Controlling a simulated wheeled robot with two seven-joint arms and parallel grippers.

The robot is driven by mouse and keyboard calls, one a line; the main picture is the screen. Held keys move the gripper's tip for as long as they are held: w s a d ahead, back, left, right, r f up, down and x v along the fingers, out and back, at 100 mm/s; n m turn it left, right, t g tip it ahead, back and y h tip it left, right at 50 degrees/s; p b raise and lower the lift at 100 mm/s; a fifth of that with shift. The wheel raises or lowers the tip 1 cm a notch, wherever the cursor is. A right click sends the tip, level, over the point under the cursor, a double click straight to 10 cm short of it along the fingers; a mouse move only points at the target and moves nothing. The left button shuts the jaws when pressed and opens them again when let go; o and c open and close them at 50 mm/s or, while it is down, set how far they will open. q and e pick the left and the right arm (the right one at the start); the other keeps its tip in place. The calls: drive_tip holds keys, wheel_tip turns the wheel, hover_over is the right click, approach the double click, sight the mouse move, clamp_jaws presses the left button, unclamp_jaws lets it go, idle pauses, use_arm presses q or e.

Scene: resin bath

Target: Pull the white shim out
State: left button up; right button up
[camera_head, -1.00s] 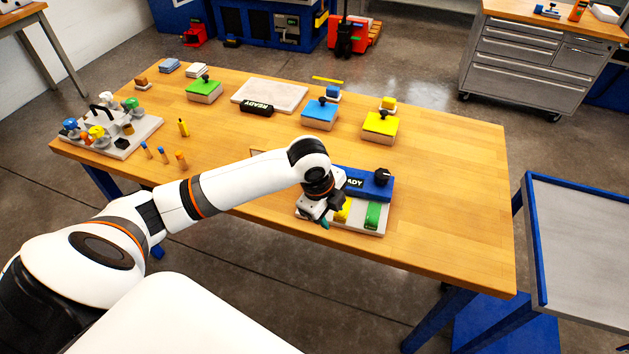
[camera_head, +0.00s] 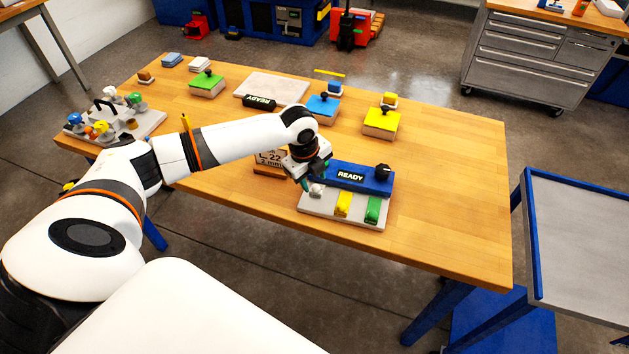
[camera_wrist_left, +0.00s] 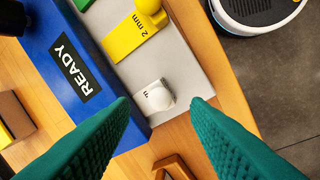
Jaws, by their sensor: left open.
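The white shim (camera_head: 317,190) has a rounded white knob and lies at the left end of the grey plate (camera_head: 343,218), against the blue block (camera_head: 372,184) marked READY. In the left wrist view the white shim (camera_wrist_left: 157,96) appears between and beyond the two green fingertips, with some lettering on its flat part. My left gripper (camera_head: 305,184) is open and empty, just left of the white shim. The yellow shim (camera_head: 343,204), marked 2 mm in the wrist view, and the green shim (camera_head: 373,209) sit to its right. My right gripper is out of view.
A wooden piece with lettering (camera_head: 268,163) is left of the blue block, partly behind my gripper. Green (camera_head: 207,86), blue (camera_head: 323,109) and yellow (camera_head: 380,124) blocks stand farther back. The table to the right (camera_head: 450,190) is clear.

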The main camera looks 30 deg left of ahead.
sight(316, 190)
use_arm(q)
drive_tip(key=shift+w+d+f, duration=0.1)
drive_tip(key=shift+w+f, duration=0.05)
drive_tip(key=shift+f, duration=0.55)
drive_tip(key=shift+w+f, duration=0.1)
drive_tip(key=shift+f, duration=0.6)
drive_tip(key=shift+c, duration=0.3)
drive_tip(key=shift+r, duration=0.1)
clamp_jaws()
